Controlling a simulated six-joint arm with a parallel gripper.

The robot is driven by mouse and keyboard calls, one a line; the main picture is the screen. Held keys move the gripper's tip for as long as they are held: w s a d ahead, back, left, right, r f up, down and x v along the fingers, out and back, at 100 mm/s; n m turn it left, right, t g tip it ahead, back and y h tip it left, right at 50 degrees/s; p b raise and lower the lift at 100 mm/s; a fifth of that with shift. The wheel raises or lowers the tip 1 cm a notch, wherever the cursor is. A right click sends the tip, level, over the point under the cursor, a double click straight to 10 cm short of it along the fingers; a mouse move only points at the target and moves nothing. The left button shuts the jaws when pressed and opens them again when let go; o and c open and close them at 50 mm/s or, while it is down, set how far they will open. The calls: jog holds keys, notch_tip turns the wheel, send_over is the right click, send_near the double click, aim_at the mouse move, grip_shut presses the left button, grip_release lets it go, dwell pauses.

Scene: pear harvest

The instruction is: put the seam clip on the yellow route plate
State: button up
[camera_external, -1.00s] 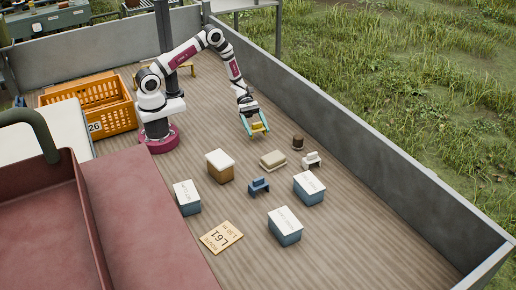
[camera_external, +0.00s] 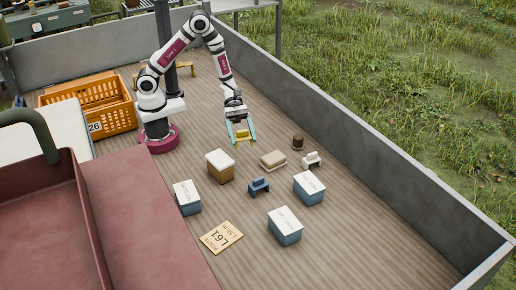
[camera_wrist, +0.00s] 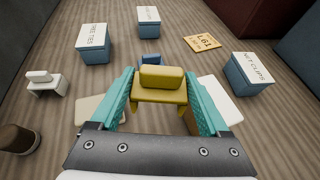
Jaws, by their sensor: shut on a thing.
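The yellow seam clip (camera_external: 242,134) is held between the teal fingers of my gripper (camera_external: 240,141), above the trailer floor. In the wrist view the clip (camera_wrist: 160,78) sits level between both fingers (camera_wrist: 160,98), with its legs showing below. The yellow route plate (camera_external: 221,237), marked L61, lies flat on the floor near the red panel, well apart from my gripper. It also shows in the wrist view (camera_wrist: 203,43), at the upper right, with nothing on it.
An orange crate (camera_external: 104,94) is behind.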

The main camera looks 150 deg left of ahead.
jog(key=w+d+m+g+h, duration=0.2)
jog(key=w+d+m+h, duration=0.2)
jog(key=w+d, duration=1.1)
jog(key=w+d+m+g+h, duration=0.1)
jog(key=w+d, duration=0.2)
jog(key=d, duration=0.5)
jog(key=w+d+m+g+h, duration=0.1)
jog(key=w+d, duration=0.2)
jog(key=d, duration=0.5)
send_over(221, 237)
notch_tip(221, 237, down, 6)
jog(key=shift+f, duration=2)
jog(key=o, duration=1.2)
jog(key=shift+f, duration=0.1)
